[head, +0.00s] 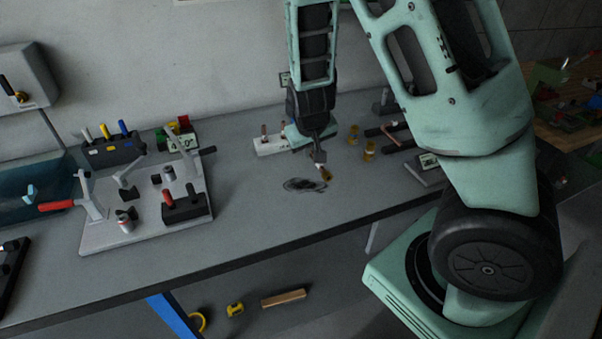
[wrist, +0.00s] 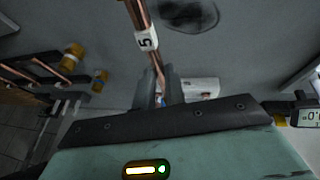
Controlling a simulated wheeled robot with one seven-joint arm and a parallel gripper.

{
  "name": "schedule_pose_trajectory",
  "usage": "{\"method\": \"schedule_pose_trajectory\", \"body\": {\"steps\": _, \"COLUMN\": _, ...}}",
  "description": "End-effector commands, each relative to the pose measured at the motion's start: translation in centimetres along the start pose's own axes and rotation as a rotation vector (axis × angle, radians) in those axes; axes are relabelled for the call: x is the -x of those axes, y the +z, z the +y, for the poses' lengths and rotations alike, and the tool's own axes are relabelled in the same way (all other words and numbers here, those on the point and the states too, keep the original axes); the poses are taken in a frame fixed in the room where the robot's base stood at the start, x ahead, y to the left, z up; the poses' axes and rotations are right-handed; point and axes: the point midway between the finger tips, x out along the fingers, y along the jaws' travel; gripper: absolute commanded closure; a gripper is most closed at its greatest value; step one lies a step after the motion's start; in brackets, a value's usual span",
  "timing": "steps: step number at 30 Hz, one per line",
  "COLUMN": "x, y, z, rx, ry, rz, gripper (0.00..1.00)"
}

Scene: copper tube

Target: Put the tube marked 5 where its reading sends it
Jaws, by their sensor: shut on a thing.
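The copper tube with a white label marked 5 (wrist: 146,40) is held by my gripper (wrist: 161,90) in the wrist view. The fingers are shut around it just past the label, and its far end runs out of the top of the picture. In the head view my gripper (head: 318,152) hangs over the middle of the bench, with the tube (head: 323,171) tilted below it. A white block (head: 270,146) with short upright copper pieces stands just behind; it also shows in the wrist view (wrist: 201,88). A small display (wrist: 309,118) is cut off at the right edge of the wrist view.
Brass pieces (head: 369,151) and black holders (head: 377,131) stand at right. A display device (head: 428,161) sits near the front edge. A clamp fixture (head: 145,222) fills the left. Bench between fixture and coil is clear.

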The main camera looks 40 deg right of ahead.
Motion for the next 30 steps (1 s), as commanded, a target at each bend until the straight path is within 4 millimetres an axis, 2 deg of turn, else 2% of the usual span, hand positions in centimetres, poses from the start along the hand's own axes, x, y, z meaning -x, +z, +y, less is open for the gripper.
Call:
{"method": "schedule_pose_trajectory", "body": {"steps": 1, "x": -1.2, "y": 0.6, "z": -0.1, "rx": -0.002, "ry": 0.003, "rz": -0.005, "gripper": 1.00}}
{"method": "schedule_pose_trajectory", "body": {"steps": 3, "x": -2.2, "y": 1.0, "z": -0.3, "rx": -0.001, "ry": 0.002, "rz": -0.004, "gripper": 1.00}}
{"method": "schedule_pose_trajectory", "body": {"steps": 11, "x": -4.1, "y": 1.7, "z": -0.8, "rx": 0.000, "ry": 0.001, "rz": -0.002, "gripper": 1.00}}
{"method": "schedule_pose_trajectory", "body": {"steps": 17, "x": -6.5, "y": 2.7, "z": -1.3, "rx": 0.000, "ry": 0.001, "rz": -0.002, "gripper": 1.00}}
{"method": "schedule_pose_trajectory", "body": {"steps": 29, "x": -7.2, "y": 2.9, "z": -1.5, "rx": 0.000, "ry": 0.000, "rz": 0.000, "gripper": 1.00}}
{"method": "schedule_pose_trajectory", "body": {"steps": 30, "x": -7.1, "y": 2.9, "z": -1.5, "rx": 0.000, "ry": 0.000, "rz": 0.000, "gripper": 0.80}}
